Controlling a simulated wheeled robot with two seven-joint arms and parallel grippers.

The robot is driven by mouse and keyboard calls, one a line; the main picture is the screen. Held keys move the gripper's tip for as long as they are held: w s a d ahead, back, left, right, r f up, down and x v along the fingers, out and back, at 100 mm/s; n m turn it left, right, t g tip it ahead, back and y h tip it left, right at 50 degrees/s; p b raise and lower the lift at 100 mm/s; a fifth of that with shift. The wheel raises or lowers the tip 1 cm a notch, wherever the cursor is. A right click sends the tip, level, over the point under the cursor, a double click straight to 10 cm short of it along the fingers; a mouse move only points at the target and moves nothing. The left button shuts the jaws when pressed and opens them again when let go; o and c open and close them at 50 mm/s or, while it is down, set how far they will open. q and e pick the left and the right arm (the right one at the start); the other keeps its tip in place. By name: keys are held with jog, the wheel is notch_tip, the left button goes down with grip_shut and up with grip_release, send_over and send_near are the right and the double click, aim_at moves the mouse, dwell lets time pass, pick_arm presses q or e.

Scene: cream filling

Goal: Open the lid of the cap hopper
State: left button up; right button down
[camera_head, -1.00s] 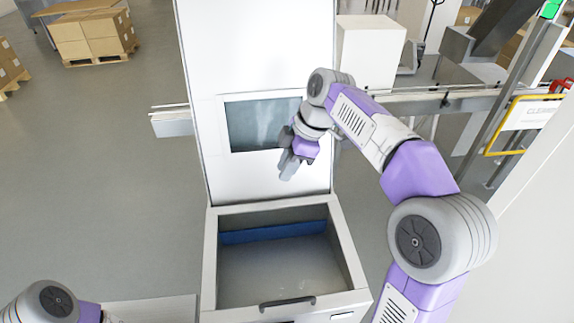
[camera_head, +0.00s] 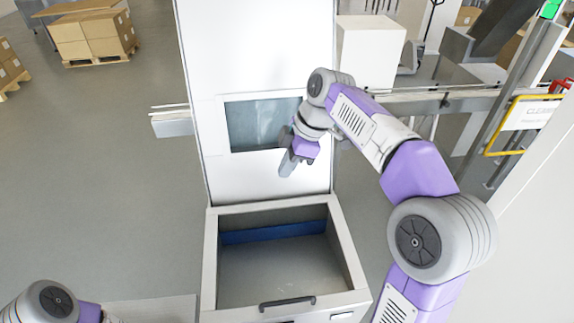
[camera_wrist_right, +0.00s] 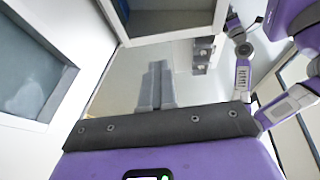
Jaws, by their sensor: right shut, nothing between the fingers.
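The cap hopper (camera_head: 212,262) is a white box low in the middle of the head view. Its top shows a grey interior with a blue strip (camera_head: 272,232) on the back wall; I cannot tell whether this top is open or covered by clear glass. A dark handle (camera_head: 287,302) sits on its front edge. Behind it stands a tall white panel with a window (camera_head: 255,124). My right gripper (camera_head: 286,168) is in front of this panel, right of its middle, shut and empty. Its grey fingers (camera_wrist_right: 155,85) lie together in the wrist view. My left gripper is out of view.
Cartons on a pallet (camera_head: 91,36) stand far at the upper left. A white block (camera_head: 370,52) stands right of the panel, near a rail. A yellow-framed sign (camera_head: 524,122) is at the right. The floor left of the hopper is clear.

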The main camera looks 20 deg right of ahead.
jog(key=c, duration=1.8)
grip_release()
jog(key=o, duration=0.7)
jog(key=shift+p+v, duration=0.55)
jog(key=shift+v, duration=3.25)
